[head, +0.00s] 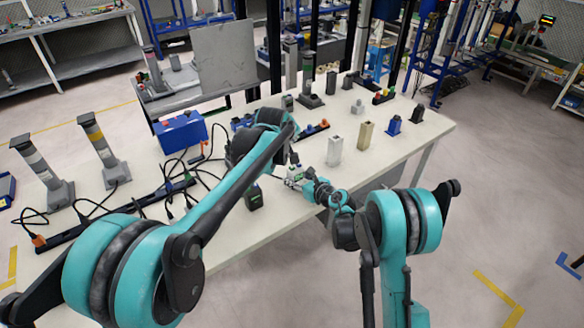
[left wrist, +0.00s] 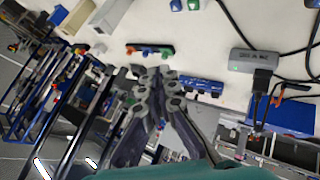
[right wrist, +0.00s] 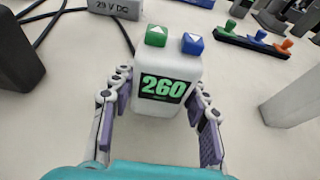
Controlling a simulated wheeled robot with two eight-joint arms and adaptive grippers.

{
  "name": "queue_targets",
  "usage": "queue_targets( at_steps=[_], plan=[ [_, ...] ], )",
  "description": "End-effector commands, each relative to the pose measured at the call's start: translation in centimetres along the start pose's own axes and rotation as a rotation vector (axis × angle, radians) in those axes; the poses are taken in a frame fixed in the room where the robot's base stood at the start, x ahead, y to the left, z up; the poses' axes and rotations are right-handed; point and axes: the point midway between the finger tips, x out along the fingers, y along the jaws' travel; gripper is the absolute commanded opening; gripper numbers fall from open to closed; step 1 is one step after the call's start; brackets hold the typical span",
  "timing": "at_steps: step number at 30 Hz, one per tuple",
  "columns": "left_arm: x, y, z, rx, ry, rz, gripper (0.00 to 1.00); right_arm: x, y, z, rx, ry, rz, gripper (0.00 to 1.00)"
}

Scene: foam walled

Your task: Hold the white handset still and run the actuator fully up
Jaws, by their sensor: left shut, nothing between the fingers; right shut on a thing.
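The white handset (right wrist: 168,85) stands upright on the table in the right wrist view, with a green up button (right wrist: 156,36), a blue down button (right wrist: 192,44) and a display reading 260. My right gripper (right wrist: 152,100) is shut on its sides. In the head view the handset (head: 294,178) is at the tip of my right arm. My left gripper (left wrist: 154,75) is shut and empty, apart from the handset, whose buttons seem to show at the top edge of that view. Upright grey columns (head: 100,145) stand on the table; I cannot tell which is the actuator.
A grey box marked 29 V DC (left wrist: 256,62) with black cables lies near the handset. A blue box (head: 181,132), a dark block (head: 254,197), a white block (head: 334,151) and a tan block (head: 366,135) stand around. The table's right front is fairly clear.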

Motion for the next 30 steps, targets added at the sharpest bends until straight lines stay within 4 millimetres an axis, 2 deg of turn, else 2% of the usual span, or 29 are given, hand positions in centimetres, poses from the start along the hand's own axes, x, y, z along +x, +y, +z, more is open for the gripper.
queue_targets(
  at_steps=[8, 24, 30],
  plan=[
    [0.4, -0.2, 0.2, -0.003, -0.001, -0.001, 0.00, 0.0, 0.0, 0.0, 0.000, 0.000, 0.000, 0.13],
    [5.1, -3.6, 3.6, -0.004, -0.002, -0.001, 0.00, 0.0, 0.0, 0.0, 0.000, 0.000, 0.000, 0.13],
    [6.0, -4.3, 4.3, -0.004, -0.002, -0.001, 0.00, 0.0, 0.0, 0.0, 0.000, 0.000, 0.000, 0.13]
  ],
)
